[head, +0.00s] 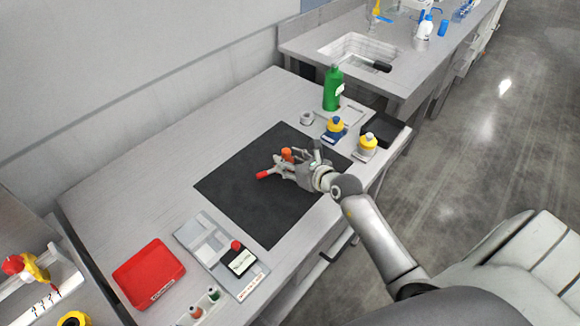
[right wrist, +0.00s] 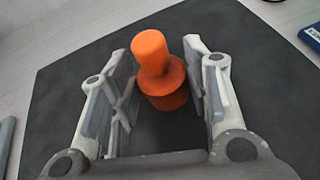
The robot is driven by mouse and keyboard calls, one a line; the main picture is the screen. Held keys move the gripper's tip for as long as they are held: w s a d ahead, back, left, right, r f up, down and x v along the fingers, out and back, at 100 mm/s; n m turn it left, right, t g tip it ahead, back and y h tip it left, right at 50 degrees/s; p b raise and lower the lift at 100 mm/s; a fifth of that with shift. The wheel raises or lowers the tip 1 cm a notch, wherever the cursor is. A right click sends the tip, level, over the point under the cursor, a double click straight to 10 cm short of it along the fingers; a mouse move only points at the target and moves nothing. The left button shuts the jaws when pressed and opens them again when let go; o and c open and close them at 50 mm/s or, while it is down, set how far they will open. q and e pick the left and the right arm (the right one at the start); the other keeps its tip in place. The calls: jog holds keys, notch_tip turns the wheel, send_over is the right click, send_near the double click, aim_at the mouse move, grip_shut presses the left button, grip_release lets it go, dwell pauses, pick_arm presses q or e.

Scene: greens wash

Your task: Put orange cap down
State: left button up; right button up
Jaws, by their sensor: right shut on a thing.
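The orange cap (right wrist: 152,58), with a knob and a wider flange, is between the two fingers of my right gripper (right wrist: 165,95) in the right wrist view. The gripper is shut on it. In the head view the cap (head: 287,154) shows at the fingertips of my right gripper (head: 289,164), over the black mat (head: 240,205). The cap looks upright, knob toward the wrist camera. I cannot tell whether its base touches the mat. My left gripper is not in view.
A red-tipped item (head: 263,175) shows beside the gripper. A green bottle (head: 333,88), a blue-and-yellow bottle (head: 335,129), a yellow-topped bottle (head: 368,146) and a black tray (head: 388,131) stand behind the mat. A red tray (head: 148,273) is front left. The mat's left part is clear.

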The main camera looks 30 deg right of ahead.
jog(key=shift+r, duration=0.15)
jog(key=shift+f, duration=0.2)
jog(key=o, duration=1.1)
jog(key=shift+r, duration=0.2)
jog(key=shift+s, duration=0.35)
jog(key=b+v, duration=0.1)
jog(key=v, duration=1)
jog(key=shift+s, duration=0.2)
